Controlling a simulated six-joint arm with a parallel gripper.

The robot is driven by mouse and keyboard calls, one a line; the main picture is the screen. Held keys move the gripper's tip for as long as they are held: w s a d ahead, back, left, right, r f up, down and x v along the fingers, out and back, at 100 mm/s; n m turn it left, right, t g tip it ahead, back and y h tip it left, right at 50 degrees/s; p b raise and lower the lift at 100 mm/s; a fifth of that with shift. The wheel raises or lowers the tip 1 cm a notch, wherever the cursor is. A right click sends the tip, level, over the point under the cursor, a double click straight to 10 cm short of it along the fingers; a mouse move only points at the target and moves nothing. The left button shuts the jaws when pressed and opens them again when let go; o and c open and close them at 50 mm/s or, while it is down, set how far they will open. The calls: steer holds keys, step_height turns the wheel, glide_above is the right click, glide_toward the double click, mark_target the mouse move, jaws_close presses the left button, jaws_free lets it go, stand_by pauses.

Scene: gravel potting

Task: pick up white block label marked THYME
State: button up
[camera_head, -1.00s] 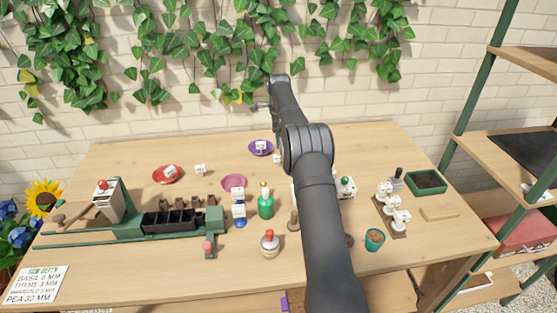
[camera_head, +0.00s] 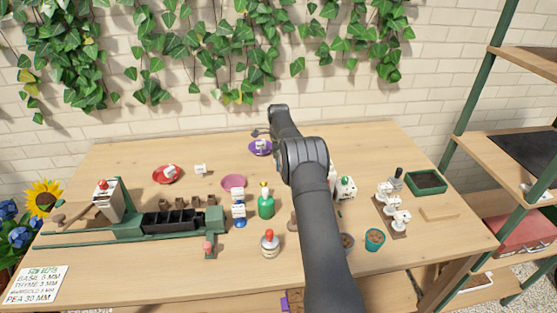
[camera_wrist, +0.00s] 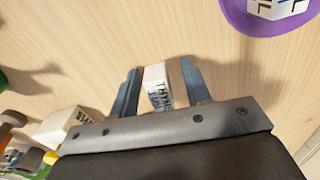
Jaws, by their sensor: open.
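The white block marked THYME (camera_wrist: 158,88) stands on the wooden table and shows between my fingers in the wrist view, its lettering facing the camera. My gripper (camera_wrist: 160,68) is open, with one grey finger on each side of the block. A narrow gap shows beside the block; contact cannot be told. In the head view my arm hides the block, and the gripper is seen small beside the purple dish (camera_head: 251,152).
The purple dish (camera_wrist: 240,22) with a white block on it lies close by. Another lettered white block (camera_wrist: 58,128) is left of my gripper. A red dish (camera_head: 157,178), pink dish (camera_head: 233,182) and green bottle (camera_head: 266,207) stand to the left.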

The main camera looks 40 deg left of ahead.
jaws_close()
steer(key=shift+r, duration=0.15)
